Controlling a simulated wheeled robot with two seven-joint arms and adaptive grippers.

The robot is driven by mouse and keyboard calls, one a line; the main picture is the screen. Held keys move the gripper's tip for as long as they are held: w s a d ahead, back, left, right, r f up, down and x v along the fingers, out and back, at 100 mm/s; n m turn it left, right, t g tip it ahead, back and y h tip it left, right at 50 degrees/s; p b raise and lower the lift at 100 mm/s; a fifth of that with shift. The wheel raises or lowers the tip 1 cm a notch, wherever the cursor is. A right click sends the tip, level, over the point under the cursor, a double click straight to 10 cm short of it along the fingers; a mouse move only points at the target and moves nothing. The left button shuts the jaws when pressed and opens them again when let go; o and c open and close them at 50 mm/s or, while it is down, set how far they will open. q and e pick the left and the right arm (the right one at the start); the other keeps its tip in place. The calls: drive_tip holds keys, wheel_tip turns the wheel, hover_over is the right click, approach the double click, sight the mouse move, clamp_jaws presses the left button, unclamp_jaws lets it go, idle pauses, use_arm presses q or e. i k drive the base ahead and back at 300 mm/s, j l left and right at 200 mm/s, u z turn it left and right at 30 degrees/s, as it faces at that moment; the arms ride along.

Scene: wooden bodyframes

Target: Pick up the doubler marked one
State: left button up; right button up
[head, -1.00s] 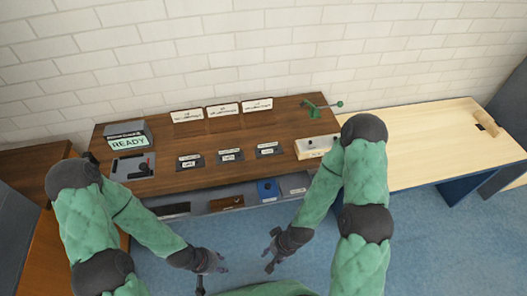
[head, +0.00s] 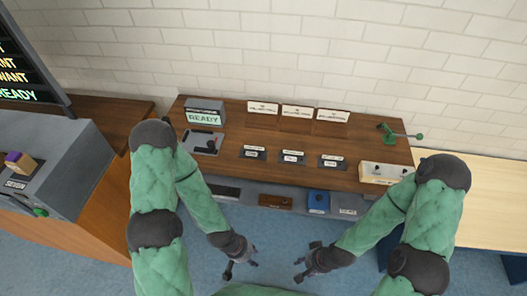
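I cannot make out a doubler marked one; the small labels are too small to read. Three small dark labelled holders lie in a row on the brown table: left (head: 253,153), middle (head: 291,157) and right (head: 332,161). On the shelf below the table edge are a brown block (head: 275,201), a blue block (head: 318,202) and a grey labelled piece (head: 346,205). My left gripper (head: 240,271) and my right gripper (head: 298,270) hang in front of the shelf, both empty, with fingers apart. Neither touches anything.
A READY display (head: 206,116) and a lever panel (head: 202,142) stand at the table's left. Three white signs are at the back. A green clamp (head: 397,134) and a beige box (head: 385,172) are at the right. A grey console (head: 60,165) with a purple-topped piece (head: 19,161) stands left.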

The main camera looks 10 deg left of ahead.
sight(249, 152)
drive_tip(key=i+j, duration=0.1)
drive_tip(key=j, duration=0.25)
drive_tip(key=i+j, duration=0.1)
drive_tip(key=j, duration=0.6)
drive_tip(key=j+z, duration=0.2)
drive_tip(key=z, duration=0.2)
drive_tip(key=i+j+z, duration=0.1)
drive_tip(key=z, duration=0.3)
drive_tip(key=j+z, duration=0.4)
